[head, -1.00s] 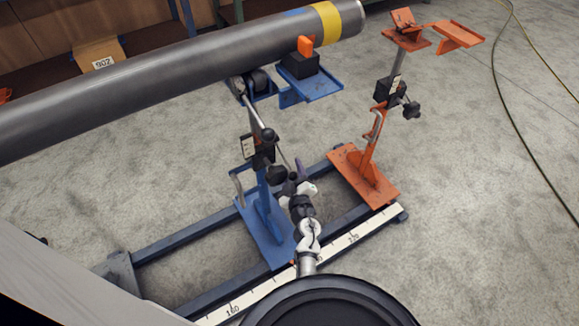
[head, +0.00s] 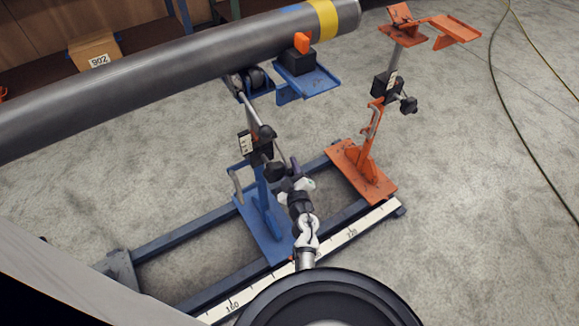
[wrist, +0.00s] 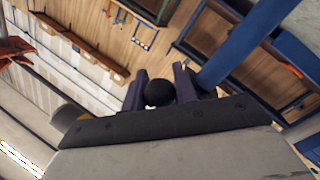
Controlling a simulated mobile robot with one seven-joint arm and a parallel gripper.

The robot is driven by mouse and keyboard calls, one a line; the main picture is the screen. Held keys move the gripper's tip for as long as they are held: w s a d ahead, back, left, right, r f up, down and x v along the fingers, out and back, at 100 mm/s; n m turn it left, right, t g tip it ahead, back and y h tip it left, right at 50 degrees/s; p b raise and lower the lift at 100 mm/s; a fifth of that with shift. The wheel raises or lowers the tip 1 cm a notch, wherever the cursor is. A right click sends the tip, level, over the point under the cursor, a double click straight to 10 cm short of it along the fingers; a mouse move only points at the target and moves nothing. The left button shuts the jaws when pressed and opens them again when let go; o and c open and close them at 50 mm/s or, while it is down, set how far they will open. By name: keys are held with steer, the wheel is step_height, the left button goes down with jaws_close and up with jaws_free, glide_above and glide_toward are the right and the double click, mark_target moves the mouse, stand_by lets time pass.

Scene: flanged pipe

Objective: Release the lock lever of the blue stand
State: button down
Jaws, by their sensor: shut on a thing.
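The blue stand (head: 262,190) stands upright on the floor rail, under the grey pipe (head: 170,70). A black clamp block (head: 254,147) with a white label sits on its post. A black round knob, apparently the end of its lock lever, shows just below and right of the block (head: 277,171). My gripper (head: 287,171) reaches up to it from the front. In the wrist view the dark fingers of my gripper (wrist: 160,88) stand on both sides of the black knob (wrist: 158,93) and are shut on it. The lever's shaft is mostly hidden.
An orange stand (head: 367,160) stands to the right, with its own black knob. A white scale strip (head: 330,245) runs along the front rail. The floor at right is open, with a hose.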

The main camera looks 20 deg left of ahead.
steer(key=shift+s+d+r+g+h+p, duration=0.15)
steer(key=shift+r+p, duration=0.2)
steer(key=shift+p, duration=0.9)
steer(key=shift+w+r+g+h+p, duration=0.15)
steer(key=shift+r+p, duration=0.25)
steer(key=shift+p, duration=0.9)
steer(key=shift+s+d+r+g+p, duration=0.1)
steer(key=shift+r+g+p, duration=0.2)
steer(key=shift+p, duration=0.95)
steer(key=shift+s+d+r+n+p, duration=0.25)
steer(key=shift+r+p, duration=0.2)
steer(key=shift+p, duration=0.7)
steer(key=c, duration=1.1)
jaws_free()
steer(key=shift+d, duration=0.1)
steer(key=shift+f, duration=0.15)
steer(key=shift+s, duration=0.15)
